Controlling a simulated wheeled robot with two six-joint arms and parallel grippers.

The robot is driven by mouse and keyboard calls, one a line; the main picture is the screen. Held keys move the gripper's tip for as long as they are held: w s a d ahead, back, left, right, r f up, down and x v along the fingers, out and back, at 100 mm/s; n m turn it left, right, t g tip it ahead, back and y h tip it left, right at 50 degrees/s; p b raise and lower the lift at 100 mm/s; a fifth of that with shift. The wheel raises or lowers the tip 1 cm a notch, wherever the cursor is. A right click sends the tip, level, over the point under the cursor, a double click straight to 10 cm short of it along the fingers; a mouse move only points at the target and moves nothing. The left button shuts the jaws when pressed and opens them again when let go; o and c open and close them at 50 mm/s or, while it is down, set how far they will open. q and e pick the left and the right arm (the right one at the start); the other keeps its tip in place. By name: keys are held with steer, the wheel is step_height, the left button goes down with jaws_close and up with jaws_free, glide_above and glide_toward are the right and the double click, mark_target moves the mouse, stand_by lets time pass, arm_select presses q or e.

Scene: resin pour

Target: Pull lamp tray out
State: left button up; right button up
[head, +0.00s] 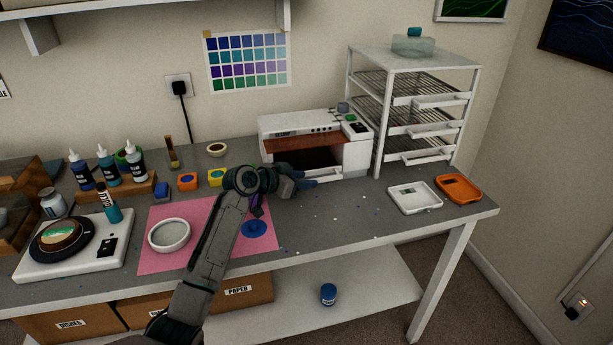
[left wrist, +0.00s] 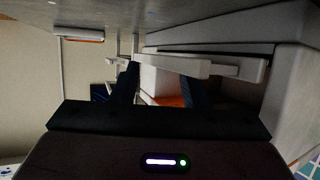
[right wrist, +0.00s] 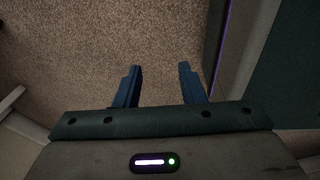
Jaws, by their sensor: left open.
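The white lamp (head: 357,157) stands at the back of the table beside the wire rack, with a brown-orange front panel and a dark opening. The lamp tray's pale front bar (left wrist: 170,64) shows in the left wrist view, across the fingertips, with the table surface above it in that picture. My left gripper (head: 312,182) is at the front of the lamp, low over the table. Its fingers (left wrist: 158,85) are apart; whether they touch the bar I cannot tell. My right gripper (right wrist: 155,85) is open and empty above the carpet, outside the head view.
A wire rack (head: 419,62) stands right of the lamp. White (head: 412,210) and orange (head: 458,202) trays lie at the table's right. The table before the lamp is mostly clear.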

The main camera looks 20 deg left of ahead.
arm_select(q)
steer(key=shift+w+d+f, duration=0.15)
steer(key=shift+w+d, duration=0.25)
steer(key=shift+w+f, duration=0.1)
steer(key=shift+w, duration=0.05)
steer(key=c, duration=0.9)
arm_select(e)
steer(key=shift+w+a+r, duration=0.1)
steer(key=shift+a, duration=0.3)
